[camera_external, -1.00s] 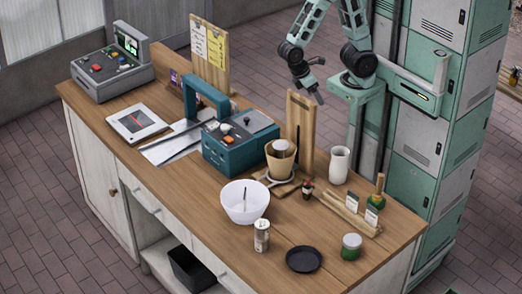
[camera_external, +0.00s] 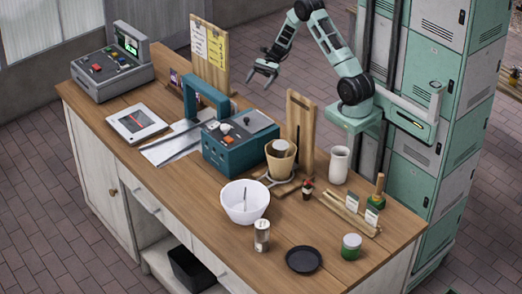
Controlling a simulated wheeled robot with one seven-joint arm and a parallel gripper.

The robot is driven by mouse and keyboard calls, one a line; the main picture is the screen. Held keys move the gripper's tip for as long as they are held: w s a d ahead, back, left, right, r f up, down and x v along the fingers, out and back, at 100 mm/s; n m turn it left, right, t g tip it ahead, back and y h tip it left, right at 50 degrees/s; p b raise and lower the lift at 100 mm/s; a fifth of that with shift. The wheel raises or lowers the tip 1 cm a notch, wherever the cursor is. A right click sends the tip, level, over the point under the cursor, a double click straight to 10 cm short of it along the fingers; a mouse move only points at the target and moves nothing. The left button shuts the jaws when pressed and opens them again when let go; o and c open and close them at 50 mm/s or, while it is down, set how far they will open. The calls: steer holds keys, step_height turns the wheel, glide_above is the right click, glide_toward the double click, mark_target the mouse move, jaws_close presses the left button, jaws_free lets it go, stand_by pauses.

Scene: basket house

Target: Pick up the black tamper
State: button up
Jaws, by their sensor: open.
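I cannot pick out the black tamper with certainty. My gripper (camera_external: 262,80) is open and empty, high above the back edge of the counter, behind the teal machine and well apart from everything on the counter.
The teal machine (camera_external: 239,143), upright wooden board (camera_external: 300,130) and clipboard board (camera_external: 209,55) stand tall near my arm. A white bowl (camera_external: 246,211), tin can (camera_external: 262,236), black plate (camera_external: 304,259), green jar (camera_external: 351,247) and white vase (camera_external: 339,165) stand around.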

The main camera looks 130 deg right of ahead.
steer(key=s+d+f+m+h, duration=0.1)
steer(key=s+d, duration=0.1)
steer(key=p, duration=0.3)
glide_toward(233, 113)
steer(key=shift+w+a+f+t, duration=0.25)
steer(key=shift+w+f+t, duration=0.05)
steer(key=shift+w+f, duration=0.1)
steer(key=shift+p+x, duration=0.8)
steer(key=shift+x, duration=2.3)
steer(key=shift+d+f, duration=0.1)
steer(key=shift+d, duration=0.05)
steer(key=c, duration=1.1)
